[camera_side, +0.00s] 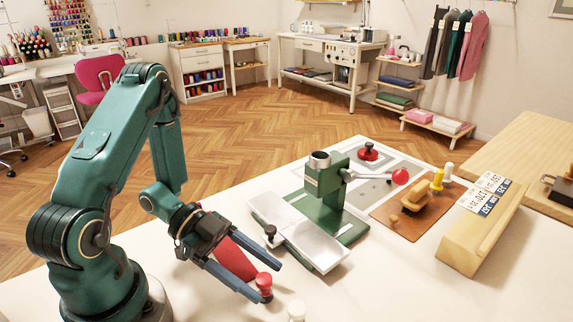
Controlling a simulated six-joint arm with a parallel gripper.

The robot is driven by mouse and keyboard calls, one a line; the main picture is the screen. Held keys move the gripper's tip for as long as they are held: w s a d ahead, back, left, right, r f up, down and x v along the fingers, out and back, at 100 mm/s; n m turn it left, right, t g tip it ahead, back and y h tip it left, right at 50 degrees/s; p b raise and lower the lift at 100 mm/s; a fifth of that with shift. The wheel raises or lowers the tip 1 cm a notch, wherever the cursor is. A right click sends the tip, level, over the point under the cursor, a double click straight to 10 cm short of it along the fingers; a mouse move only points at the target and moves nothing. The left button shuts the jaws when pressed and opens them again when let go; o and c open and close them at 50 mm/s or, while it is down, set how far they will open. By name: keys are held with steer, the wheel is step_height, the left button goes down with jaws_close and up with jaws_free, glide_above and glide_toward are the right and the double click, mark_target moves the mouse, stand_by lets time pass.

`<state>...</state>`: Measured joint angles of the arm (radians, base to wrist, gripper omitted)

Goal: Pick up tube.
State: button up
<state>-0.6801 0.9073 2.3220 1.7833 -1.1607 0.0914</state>
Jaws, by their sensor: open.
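A red piece (233,259), which looks like the tube's body, lies between the two blue-grey fingers of my gripper (269,281). A small red knob-shaped piece (264,281) with a dark band is near the fingertips; I cannot tell whether it is part of the tube. My gripper is open, reaching low over the white table toward the lower right, with a finger on each side of the red body. Part of the red body is hidden behind the gripper, and I cannot tell whether the fingers touch it.
A green press (323,190) with a silver plate (302,232) stands just right of my gripper. A brown mat (408,231) with small tools and a wooden block (482,232) are farther right. The white table (400,290) is clear at lower right.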

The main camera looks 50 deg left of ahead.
steer(key=shift+x, duration=0.85)
jaws_close()
steer(key=shift+r, duration=0.1)
